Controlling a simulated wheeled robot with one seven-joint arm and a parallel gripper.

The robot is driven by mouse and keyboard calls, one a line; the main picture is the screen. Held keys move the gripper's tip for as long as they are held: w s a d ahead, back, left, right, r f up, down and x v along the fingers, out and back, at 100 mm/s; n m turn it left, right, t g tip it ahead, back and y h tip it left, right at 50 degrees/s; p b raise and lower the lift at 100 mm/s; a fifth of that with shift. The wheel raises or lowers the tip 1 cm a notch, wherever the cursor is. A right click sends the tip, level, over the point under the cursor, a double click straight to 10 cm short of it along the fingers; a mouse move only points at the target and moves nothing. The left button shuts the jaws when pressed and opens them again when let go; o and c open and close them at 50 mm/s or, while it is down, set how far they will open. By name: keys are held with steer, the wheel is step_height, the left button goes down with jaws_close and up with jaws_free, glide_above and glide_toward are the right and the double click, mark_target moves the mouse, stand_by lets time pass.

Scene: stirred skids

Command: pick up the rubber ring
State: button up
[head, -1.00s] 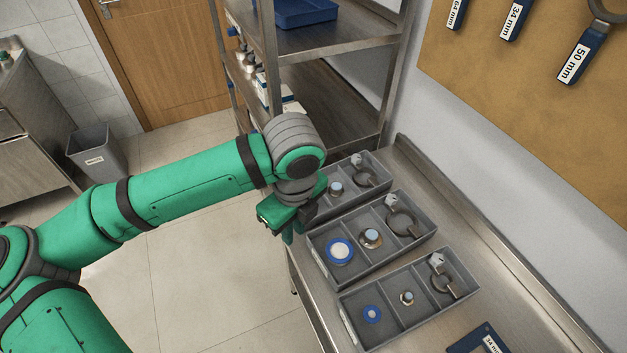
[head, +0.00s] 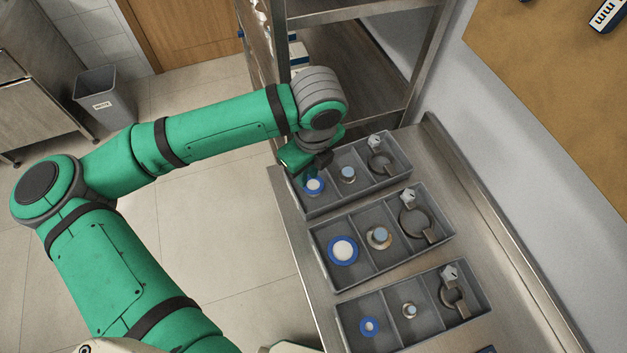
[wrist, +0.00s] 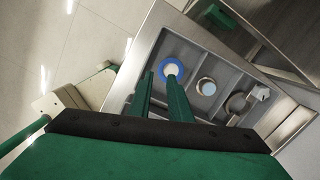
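Three blue rubber rings with pale centres show in the head view. One is in the left compartment of the far tray (head: 322,190), one in the middle tray (head: 331,255), and a smaller one in the near tray (head: 363,328). My gripper (head: 305,177) is over the left end of the far tray, close to that tray's ring. In the wrist view my gripper (wrist: 160,80) has its two green fingers apart with nothing between them. The far ring (wrist: 181,66) shows just beyond the fingertips, partly behind the right one. The exact height gap cannot be told.
Each grey tray also holds a round metal-and-blue fitting (head: 348,174) and a grey clamp-like ring (head: 381,163) behind divider walls. A steel shelf (head: 345,80) rises behind the far tray. The steel bench (head: 480,255) is clear on the right.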

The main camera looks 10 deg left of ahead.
mark_target(307, 189)
steer(key=shift+w+f, duration=0.1)
steer(key=shift+f, duration=0.4)
steer(key=shift+a+f, duration=0.2)
steer(key=shift+f, duration=2.15)
steer(key=shift+d, duration=0.1)
jaws_close()
